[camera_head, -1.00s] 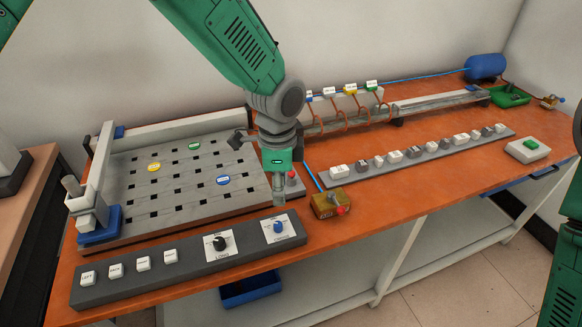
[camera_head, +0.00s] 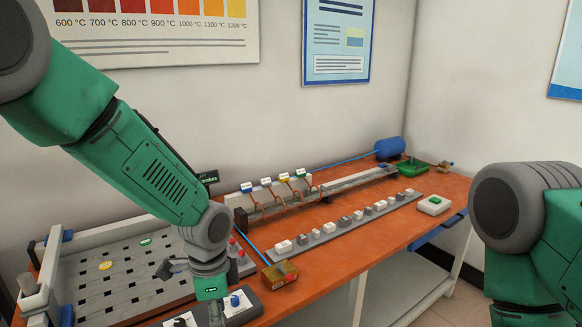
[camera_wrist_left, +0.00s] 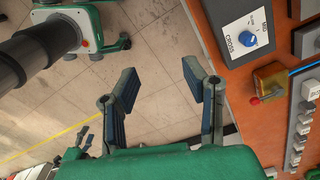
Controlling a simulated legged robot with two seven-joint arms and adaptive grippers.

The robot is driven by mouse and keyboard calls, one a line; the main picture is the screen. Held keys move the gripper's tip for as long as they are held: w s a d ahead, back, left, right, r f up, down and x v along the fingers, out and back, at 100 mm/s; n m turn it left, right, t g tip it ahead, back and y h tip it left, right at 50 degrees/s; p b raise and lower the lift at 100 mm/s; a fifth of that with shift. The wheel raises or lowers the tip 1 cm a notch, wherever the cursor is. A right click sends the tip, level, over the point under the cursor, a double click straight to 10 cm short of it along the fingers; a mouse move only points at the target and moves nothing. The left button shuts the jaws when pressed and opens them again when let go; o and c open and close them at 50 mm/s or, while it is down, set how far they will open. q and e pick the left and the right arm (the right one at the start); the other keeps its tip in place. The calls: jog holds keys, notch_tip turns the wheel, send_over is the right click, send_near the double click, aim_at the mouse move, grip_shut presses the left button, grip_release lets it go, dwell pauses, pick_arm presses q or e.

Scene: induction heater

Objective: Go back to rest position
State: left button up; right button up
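My left arm (camera_head: 150,165) comes in from the left in the head view and hangs over the right part of the slotted grey plate (camera_head: 110,280) and the knob panel (camera_head: 240,306). In the left wrist view my left gripper (camera_wrist_left: 160,82) has its two fingers spread apart with nothing between them; tiled floor shows behind. My right arm (camera_head: 535,235) is at the right edge of the head view, bent, in front of the bench's right side.
The orange bench (camera_head: 350,262) carries a button row (camera_head: 345,226), a coil fixture (camera_head: 275,203), a brass box with a red knob (camera_head: 280,275), a green tray (camera_head: 413,168) and a blue cylinder (camera_head: 390,149). The knob panel (camera_wrist_left: 240,32) shows beside the gripper. Open floor lies before the bench.

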pick_arm(q)
jog(key=s+a+f+n+b, duration=0.45)
jog(key=s+f, duration=0.55)
jog(key=f, duration=0.3)
jog(key=s+a+f+n+b, duration=0.3)
jog(key=s+a+f+n, duration=0.25)
jog(key=s+f, duration=0.6)
jog(key=s+a+f+n+b, duration=0.1)
jog(key=s+a+f+n, duration=0.3)
jog(key=s, duration=0.3)
jog(key=shift+a+n+t, duration=0.15)
jog(key=shift+n+t, duration=0.15)
jog(key=shift+t, duration=0.1)
jog(key=shift+s+r, duration=0.1)
